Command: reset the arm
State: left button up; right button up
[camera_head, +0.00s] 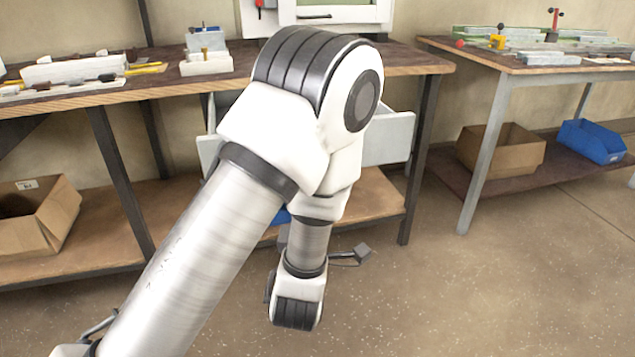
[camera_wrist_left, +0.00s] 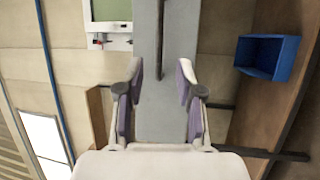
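My left arm (camera_head: 300,130) comes in from the lower left of the head view, bends at a large white elbow in the middle, and then drops to a wrist near the floor. My left gripper (camera_wrist_left: 159,78) is hidden in the head view. The left wrist view shows it open, its two purple-padded fingers apart. A grey panel with a dark bar-like handle (camera_wrist_left: 160,45) runs behind and between the fingers. Nothing is visibly gripped, and I cannot tell whether a finger touches the panel. My right gripper is not in view.
A grey drawer (camera_head: 390,140) stands out under the left workbench (camera_head: 405,58), partly behind my arm. A second bench (camera_head: 545,68) stands at right, with a cardboard box (camera_head: 500,148) and blue bin (camera_head: 590,141) below. Another cardboard box (camera_head: 45,225) sits at left. The floor at lower right is clear.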

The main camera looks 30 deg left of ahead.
pick_arm(q)
jog(key=shift+s, duration=0.1)
dwell(0.4)
jog(key=s+f+m+g+h, duration=0.2)
jog(key=s+f+g, duration=0.2)
jog(key=f, duration=0.8)
jog(key=s+f+m+g+h, duration=0.2)
jog(key=s+f+g, duration=0.1)
jog(key=f, duration=1)
jog(key=s+d+f+m+g+h, duration=0.3)
jog(key=s+d+f+m+g, duration=0.15)
jog(key=s+f+m, duration=0.35)
jog(key=s+d+f+m+g+h, duration=0.25)
jog(key=s+f+m+g, duration=0.35)
jog(key=s+m, duration=0.4)
notch_tip(320, 180, up, 30)
jog(key=p, duration=2.9)
jog(key=shift+s+f, duration=0.15)
jog(key=shift+s, duration=0.1)
jog(key=shift+y, duration=0.25)
